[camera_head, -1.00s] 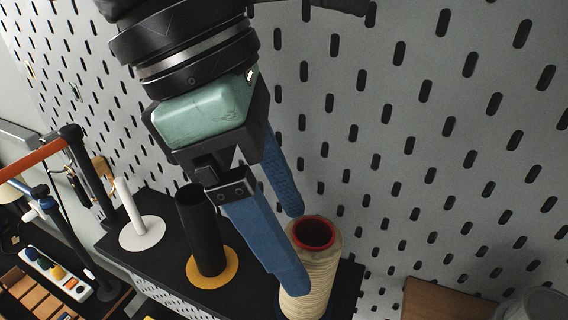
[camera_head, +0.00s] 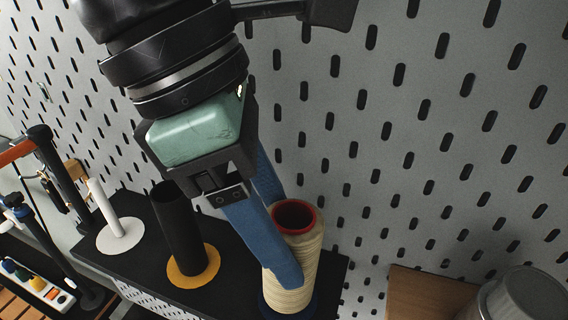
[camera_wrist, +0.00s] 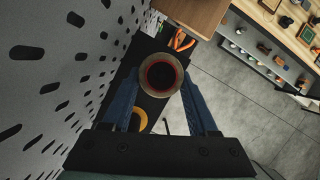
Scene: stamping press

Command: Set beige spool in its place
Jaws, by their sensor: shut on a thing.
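The beige spool (camera_head: 305,258), a tall cone-like body with a red rim around a dark hollow top, stands nearly upright at the right end of a black shelf (camera_head: 228,283). A blue disc (camera_head: 264,306) shows around its lower end; whether the spool rests on it or hangs just above I cannot tell. My gripper (camera_head: 285,240) has blue fingers and is shut on the spool, one finger on each side. In the wrist view the spool (camera_wrist: 160,75) sits between the fingers, its hollow facing the camera. Any post inside is hidden.
A black post (camera_head: 178,230) on a yellow disc (camera_head: 193,268) and a white post (camera_head: 105,208) on a white disc (camera_head: 121,237) stand left on the shelf. A grey pegboard wall (camera_head: 420,130) rises close behind. A wooden board (camera_head: 425,293) and metal can (camera_head: 525,295) are at lower right.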

